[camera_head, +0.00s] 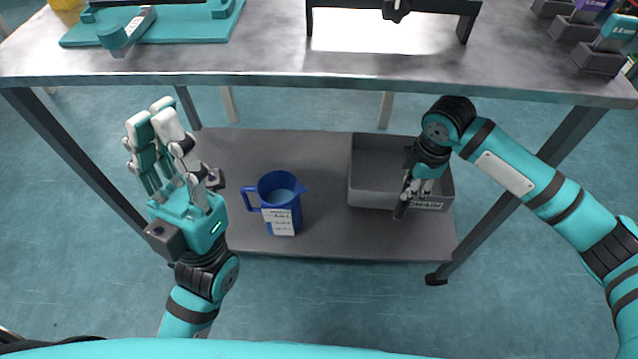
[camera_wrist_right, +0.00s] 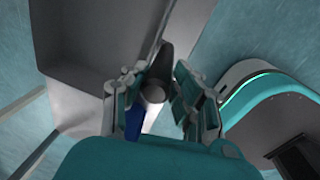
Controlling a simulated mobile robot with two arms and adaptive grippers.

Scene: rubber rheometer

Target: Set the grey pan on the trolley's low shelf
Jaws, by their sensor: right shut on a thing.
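The grey pan (camera_head: 370,172) is an open rectangular box with a white label on its front wall. It appears at the right end of the trolley's low shelf (camera_head: 345,240). I cannot tell whether its bottom touches the shelf. My right gripper (camera_head: 408,192) is at the pan's front wall, shut on a dark round bar that looks like the pan's handle. In the right wrist view the bar (camera_wrist_right: 154,88) lies between the fingers, with the pan's grey wall (camera_wrist_right: 90,40) beside it. My left gripper (camera_head: 172,150) is raised left of the shelf, open and empty.
A blue jug (camera_head: 276,188) with a white label stands mid-shelf, left of the pan. Bare shelf lies between jug and pan.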

